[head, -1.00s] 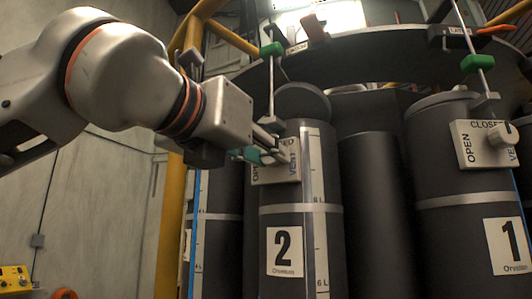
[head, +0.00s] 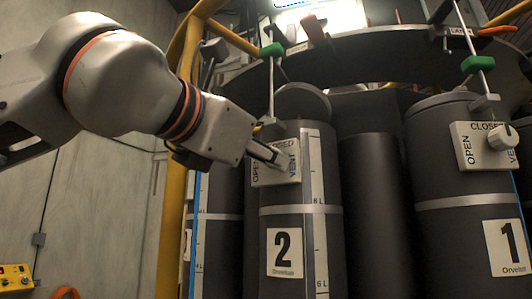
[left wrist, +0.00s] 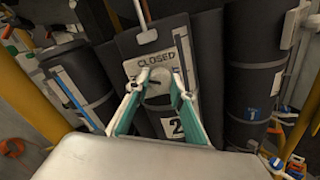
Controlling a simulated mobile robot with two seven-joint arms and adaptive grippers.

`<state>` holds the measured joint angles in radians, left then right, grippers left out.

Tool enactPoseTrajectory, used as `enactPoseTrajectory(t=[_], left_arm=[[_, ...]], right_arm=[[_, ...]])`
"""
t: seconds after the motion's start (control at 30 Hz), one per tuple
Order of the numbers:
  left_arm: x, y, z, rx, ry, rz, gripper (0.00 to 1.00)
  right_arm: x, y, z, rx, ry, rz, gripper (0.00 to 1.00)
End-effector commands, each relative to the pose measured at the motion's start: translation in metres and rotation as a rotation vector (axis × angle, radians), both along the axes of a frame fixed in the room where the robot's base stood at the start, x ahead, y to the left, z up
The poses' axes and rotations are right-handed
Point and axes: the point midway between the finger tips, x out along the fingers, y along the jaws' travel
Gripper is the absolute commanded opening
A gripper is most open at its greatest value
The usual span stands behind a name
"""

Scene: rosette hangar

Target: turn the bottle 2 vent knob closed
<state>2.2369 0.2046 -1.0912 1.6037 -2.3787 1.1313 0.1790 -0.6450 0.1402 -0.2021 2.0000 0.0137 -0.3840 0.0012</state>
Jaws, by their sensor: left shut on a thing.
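Bottle 2 (head: 285,225) is a dark grey upright cylinder with a white "2" label. Its vent plate (head: 262,178) is white, marked OPEN, CLOSED and VENT; it also shows in the left wrist view (left wrist: 133,68), with CLOSED at the top. My left gripper (head: 278,160) reaches the plate from the left. In the left wrist view its teal and grey fingers (left wrist: 158,82) are shut on the pale vent knob (left wrist: 157,90), one on each side. A dark mark shows on the knob, but its exact direction is hard to read. My right gripper is not in view.
Bottle 1 (head: 465,235) stands to the right with its own vent plate and white knob (head: 502,137). Green-handled rods (head: 272,50) hang above both bottles. A yellow post (head: 174,215) stands left of bottle 2, near my left arm.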

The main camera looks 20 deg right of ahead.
Motion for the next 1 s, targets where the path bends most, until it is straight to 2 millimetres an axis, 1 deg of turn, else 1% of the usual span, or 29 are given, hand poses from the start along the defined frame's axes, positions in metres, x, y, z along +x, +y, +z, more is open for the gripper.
enactPoseTrajectory(t=[0.03,0.7,1.0], left_arm=[[-0.001,0.001,0.002,0.027,-0.037,0.0,0.01],[-0.001,0.001,0.003,0.444,-0.517,0.0,0.01],[-0.001,0.001,0.003,0.6,-0.697,0.001,0.01]], right_arm=[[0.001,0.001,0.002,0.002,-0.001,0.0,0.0],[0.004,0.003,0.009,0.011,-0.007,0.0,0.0],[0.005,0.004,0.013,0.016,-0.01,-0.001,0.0]])
